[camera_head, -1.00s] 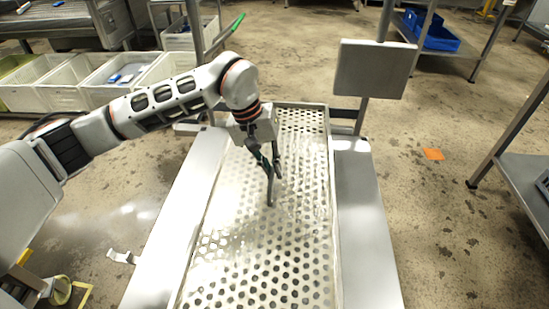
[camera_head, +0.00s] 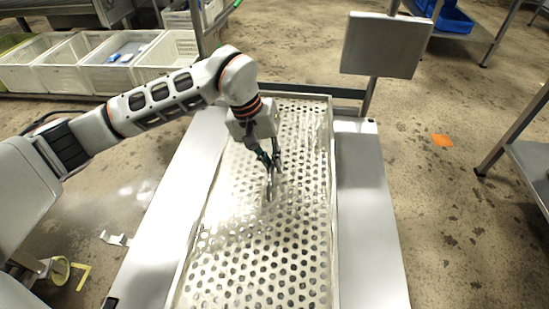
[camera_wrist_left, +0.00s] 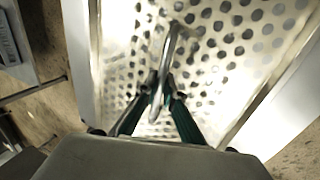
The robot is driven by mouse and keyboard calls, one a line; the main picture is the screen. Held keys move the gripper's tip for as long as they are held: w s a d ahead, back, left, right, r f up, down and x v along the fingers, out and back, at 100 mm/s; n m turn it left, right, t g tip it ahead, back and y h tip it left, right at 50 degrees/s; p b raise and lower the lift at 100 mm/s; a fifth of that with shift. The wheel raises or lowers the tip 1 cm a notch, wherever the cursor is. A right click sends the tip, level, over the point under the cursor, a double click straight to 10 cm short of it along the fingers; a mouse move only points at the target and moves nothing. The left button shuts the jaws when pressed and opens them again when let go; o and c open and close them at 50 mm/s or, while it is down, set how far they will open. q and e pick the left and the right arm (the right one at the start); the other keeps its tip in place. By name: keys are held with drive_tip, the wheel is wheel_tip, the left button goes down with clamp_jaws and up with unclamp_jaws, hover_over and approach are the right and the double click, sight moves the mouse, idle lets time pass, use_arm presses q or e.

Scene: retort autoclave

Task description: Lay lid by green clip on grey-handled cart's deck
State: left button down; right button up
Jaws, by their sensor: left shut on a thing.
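My left gripper (camera_head: 270,168) hangs over the perforated metal deck (camera_head: 250,255) of the cart, toward its far half. Its fingers (camera_wrist_left: 158,108) are shut on a thin, curved, silvery thing, which I take for the lid seen nearly edge-on (camera_wrist_left: 173,48). The lid shows as a small dark sliver below the fingers in the head view (camera_head: 268,190). The fingers carry dark green parts in the wrist view. I cannot make out a separate green clip. Whether the lid touches the deck, I cannot tell. My right gripper is in neither view.
The deck is bare inside a low raised rim (camera_head: 334,200), with smooth side ledges (camera_head: 370,215). A grey panel on a post (camera_head: 380,45) stands at the far right end. White crates (camera_head: 120,62) line the back left. A metal table (camera_head: 535,165) stands at right.

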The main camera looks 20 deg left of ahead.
use_arm(q)
drive_tip(key=shift+f+b, duration=0.45)
drive_tip(key=shift+f, duration=0.75)
drive_tip(key=shift+w+f, duration=0.1)
drive_tip(key=shift+f, duration=1.45)
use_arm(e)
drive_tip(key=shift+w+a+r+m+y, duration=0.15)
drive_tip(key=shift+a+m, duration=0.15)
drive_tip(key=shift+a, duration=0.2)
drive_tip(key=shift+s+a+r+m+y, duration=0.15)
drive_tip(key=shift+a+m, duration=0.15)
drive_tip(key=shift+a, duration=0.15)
use_arm(q)
drive_tip(key=shift+f, duration=0.4)
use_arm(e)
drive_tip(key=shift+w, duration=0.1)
use_arm(q)
drive_tip(key=c, duration=2.1)
unclamp_jaws()
drive_tip(key=shift+f+b, duration=0.1)
drive_tip(key=shift+b, duration=0.2)
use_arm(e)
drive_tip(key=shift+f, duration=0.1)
